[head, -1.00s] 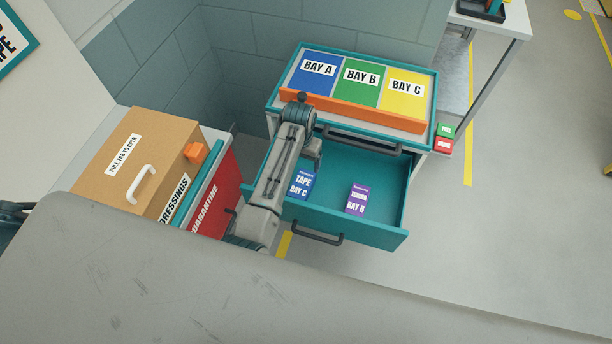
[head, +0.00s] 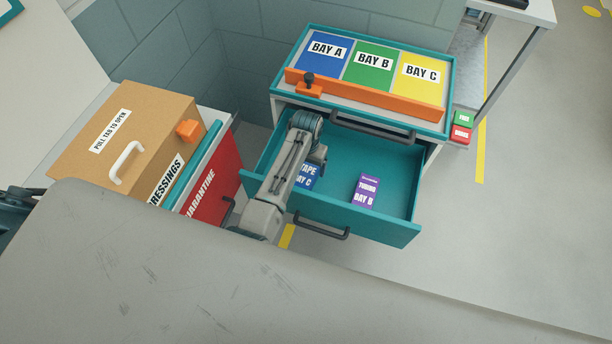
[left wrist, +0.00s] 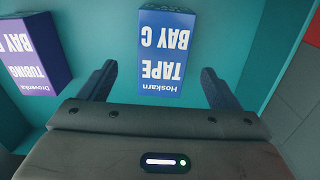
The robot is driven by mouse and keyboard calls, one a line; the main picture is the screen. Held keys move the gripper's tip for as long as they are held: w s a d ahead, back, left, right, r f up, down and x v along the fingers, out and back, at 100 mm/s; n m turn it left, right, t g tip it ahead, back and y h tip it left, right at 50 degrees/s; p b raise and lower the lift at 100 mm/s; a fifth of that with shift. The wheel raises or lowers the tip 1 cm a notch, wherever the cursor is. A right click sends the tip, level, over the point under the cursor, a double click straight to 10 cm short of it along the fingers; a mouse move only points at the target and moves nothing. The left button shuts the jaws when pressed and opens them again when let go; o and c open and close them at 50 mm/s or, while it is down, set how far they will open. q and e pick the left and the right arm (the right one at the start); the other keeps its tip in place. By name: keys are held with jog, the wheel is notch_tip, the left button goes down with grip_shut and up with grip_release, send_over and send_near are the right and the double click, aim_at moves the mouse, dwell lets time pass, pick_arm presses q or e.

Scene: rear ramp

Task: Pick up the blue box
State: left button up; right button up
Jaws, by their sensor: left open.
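The blue box (head: 306,177), labelled TAPE BAY C, lies in the open teal drawer (head: 385,228), partly hidden by my left arm in the head view. In the left wrist view the blue box (left wrist: 166,50) shows its labelled face, upside down. My left gripper (left wrist: 158,70) is open, its fingers apart on either side of the box's near end in the picture. My right gripper is not in view.
A purple box (head: 366,190) labelled TUBING BAY B lies right of the blue box. Above the drawer is a tray (head: 447,85) with blue, green and yellow bays and an orange front bar (head: 365,97). A brown carton (head: 120,140) stands left. The drawer's right part is clear.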

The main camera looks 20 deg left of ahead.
aim_at(306, 172)
pick_arm(q)
jog(key=shift+w+a+f+p, duration=0.1)
jog(key=shift+f+p, duration=0.15)
jog(key=shift+f, duration=1.35)
jog(key=shift+w+a+f+p, duration=0.1)
jog(key=shift+f+p, duration=0.15)
jog(key=shift+f, duration=1.3)
jog(key=shift+s, duration=0.1)
jog(key=c, duration=1.1)
jog(key=shift+c, duration=0.5)
jog(key=shift+r, duration=0.15)
